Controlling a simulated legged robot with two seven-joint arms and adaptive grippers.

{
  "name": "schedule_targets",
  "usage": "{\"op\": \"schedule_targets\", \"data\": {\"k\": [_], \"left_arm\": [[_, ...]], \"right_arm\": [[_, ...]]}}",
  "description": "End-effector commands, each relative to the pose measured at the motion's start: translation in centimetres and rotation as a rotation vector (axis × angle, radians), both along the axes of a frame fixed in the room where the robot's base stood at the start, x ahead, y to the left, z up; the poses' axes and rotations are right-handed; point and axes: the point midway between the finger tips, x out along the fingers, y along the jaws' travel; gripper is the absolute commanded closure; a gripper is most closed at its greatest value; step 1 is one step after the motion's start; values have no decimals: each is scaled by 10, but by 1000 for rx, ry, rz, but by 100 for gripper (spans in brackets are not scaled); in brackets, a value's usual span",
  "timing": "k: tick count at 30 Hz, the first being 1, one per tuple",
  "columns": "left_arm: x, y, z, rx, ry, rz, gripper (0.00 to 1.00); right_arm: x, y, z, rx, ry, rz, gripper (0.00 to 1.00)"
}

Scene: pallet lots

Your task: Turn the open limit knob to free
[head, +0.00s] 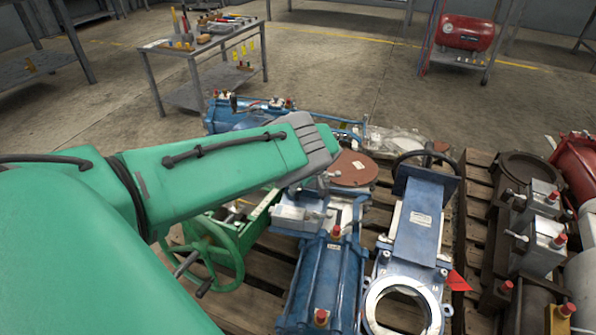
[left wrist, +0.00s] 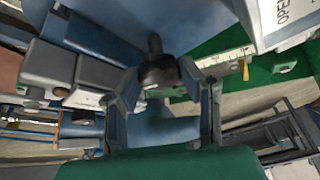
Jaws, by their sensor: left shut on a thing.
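My left gripper (left wrist: 160,74) has its two fingers on either side of a dark knob (left wrist: 156,52) in the left wrist view and is shut on it. The knob stands out from a blue body. A white plate (left wrist: 285,22) with the letters "OPEN" shows at the upper right of that view. In the head view my green left arm reaches over the blue valve actuator (head: 325,280), and its grey wrist end hides the knob and most of the fingers. The knob's pointer and setting cannot be read. My right gripper is not in view.
A green handwheel (head: 215,250) stands left of the actuator. A blue gate valve (head: 418,220) lies to the right on the wooden pallet (head: 262,303). More valves with red caps crowd the right edge. A tool cart (head: 190,97) stands behind, with open floor beyond.

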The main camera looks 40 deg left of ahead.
Motion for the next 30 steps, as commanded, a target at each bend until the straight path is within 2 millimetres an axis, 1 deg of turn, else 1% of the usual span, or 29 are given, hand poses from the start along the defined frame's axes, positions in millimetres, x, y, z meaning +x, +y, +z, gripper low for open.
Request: {"op": "schedule_targets", "data": {"k": [8,15,30], "left_arm": [[2,-7,-8,-7,9,106,96],[1,-8,-7,-2,10,168,96],[2,-5,-2,11,4,198,96]], "right_arm": [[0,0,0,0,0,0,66],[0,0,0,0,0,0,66],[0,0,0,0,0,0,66]]}}
